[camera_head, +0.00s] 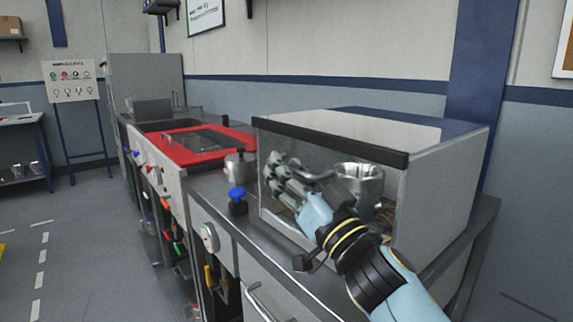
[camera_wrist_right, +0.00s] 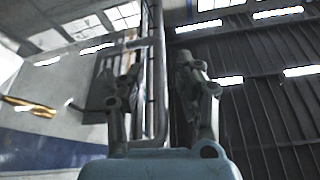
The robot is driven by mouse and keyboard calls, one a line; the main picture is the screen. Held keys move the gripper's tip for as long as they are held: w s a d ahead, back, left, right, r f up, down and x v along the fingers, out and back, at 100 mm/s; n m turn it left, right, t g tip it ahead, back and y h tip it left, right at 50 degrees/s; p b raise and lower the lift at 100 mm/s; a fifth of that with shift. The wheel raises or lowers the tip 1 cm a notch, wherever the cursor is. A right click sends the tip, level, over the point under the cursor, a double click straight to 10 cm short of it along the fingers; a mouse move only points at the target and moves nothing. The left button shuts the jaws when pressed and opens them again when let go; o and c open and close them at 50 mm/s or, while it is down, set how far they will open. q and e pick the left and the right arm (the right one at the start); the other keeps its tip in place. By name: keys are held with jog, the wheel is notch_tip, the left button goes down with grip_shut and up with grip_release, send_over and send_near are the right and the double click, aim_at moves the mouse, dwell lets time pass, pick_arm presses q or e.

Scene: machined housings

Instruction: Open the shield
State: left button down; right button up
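The shield (camera_head: 334,137) is a clear front pane with a black top edge on a grey box-shaped machine, and it appears closed. My right gripper (camera_head: 276,180) is in front of the pane, its grey fingers spread. In the right wrist view a grey bar handle (camera_wrist_right: 160,85) runs between the two fingers of my right gripper (camera_wrist_right: 157,68), with gaps on both sides. A round silver metal part (camera_head: 362,178) shows behind the pane, partly covered by my arm. My left gripper is not in view.
A metal bench (camera_head: 222,190) carries the machine. A blue knob (camera_head: 237,195) and a grey pot-like part (camera_head: 240,165) stand left of the pane. A red-framed unit (camera_head: 200,145) is further left. The floor at left is clear.

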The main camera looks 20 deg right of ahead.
jog(key=shift+w+a+r, duration=0.1)
jog(key=shift+w, duration=0.25)
grip_shut()
